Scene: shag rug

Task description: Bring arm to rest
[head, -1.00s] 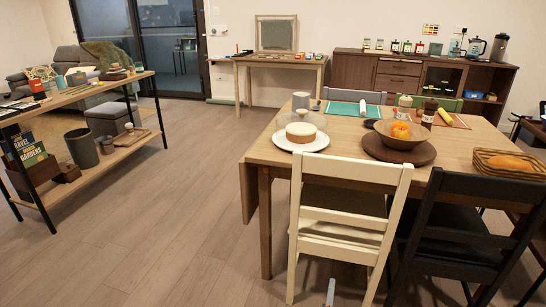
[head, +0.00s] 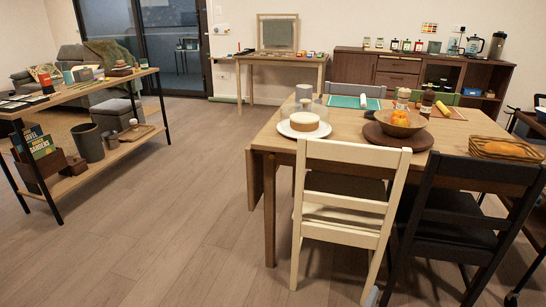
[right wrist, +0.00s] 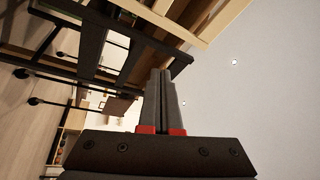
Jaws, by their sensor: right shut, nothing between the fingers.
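My right gripper (right wrist: 162,75) shows in the right wrist view with its two dark fingers together and nothing between them. In the head view only a small grey tip of it (head: 371,296) shows at the bottom edge, low by the foot of the cream chair (head: 352,155). The rest of the right arm is out of the head view. My left gripper is in neither view.
The dining table (head: 350,112) bears a cake (head: 304,121), a bowl of fruit (head: 400,124) and a woven tray (head: 507,149). A black chair (head: 477,175) stands right of the cream one. Open wooden floor (head: 170,225) lies left, up to a shelf table (head: 90,92).

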